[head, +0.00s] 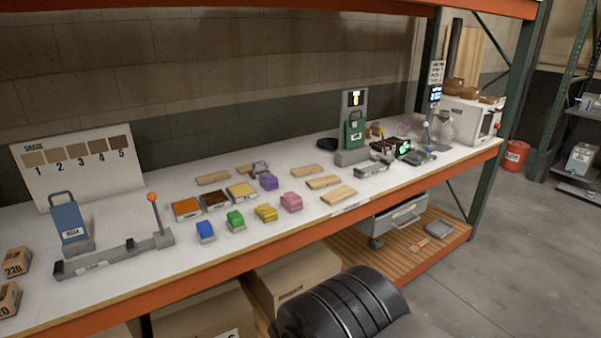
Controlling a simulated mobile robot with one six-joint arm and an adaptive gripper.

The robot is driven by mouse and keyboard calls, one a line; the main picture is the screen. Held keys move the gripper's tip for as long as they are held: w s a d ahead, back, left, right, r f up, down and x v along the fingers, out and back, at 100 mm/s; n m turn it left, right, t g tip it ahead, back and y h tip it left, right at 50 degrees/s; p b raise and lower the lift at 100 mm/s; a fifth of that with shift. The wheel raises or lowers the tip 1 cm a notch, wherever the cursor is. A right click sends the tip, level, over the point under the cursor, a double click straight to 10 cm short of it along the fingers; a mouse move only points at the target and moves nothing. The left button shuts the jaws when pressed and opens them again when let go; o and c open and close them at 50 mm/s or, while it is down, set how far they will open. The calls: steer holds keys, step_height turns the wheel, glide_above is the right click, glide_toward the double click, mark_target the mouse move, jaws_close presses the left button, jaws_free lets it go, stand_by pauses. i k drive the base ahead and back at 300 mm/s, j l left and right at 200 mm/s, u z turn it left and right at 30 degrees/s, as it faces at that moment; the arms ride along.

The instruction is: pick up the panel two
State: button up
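Several light wooden panels lie flat on the white bench top in the head view. Three form a slanting row right of centre: a back panel (300,171), a middle panel (323,182) and a front panel (339,195). Another panel (212,179) lies to their left, and one (247,169) lies partly hidden behind a small grey item. I cannot read a number on any of them, so I cannot tell which is panel two. A dark ribbed part of my arm shows at the bottom centre. My gripper is not in view.
Coloured blocks, including a pink one (291,202) and a purple one (268,181), sit close to the panels. A shade board (75,165) numbered 1 to 5 stands at left, near a lever fixture (115,257). A green-fronted device (354,132) stands behind the panels.

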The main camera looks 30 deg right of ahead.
mark_target(303, 171)
steer(key=i+l+z, duration=0.2)
steer(key=i+l, duration=0.3)
steer(key=i+l+z, duration=0.2)
steer(key=i+l, duration=0.3)
steer(key=i+l+z, duration=0.15)
steer(key=i+l, duration=0.3)
steer(key=i, duration=0.15)
steer(key=i+l+z, duration=0.2)
steer(key=i+l, duration=0.15)
steer(key=i, duration=0.2)
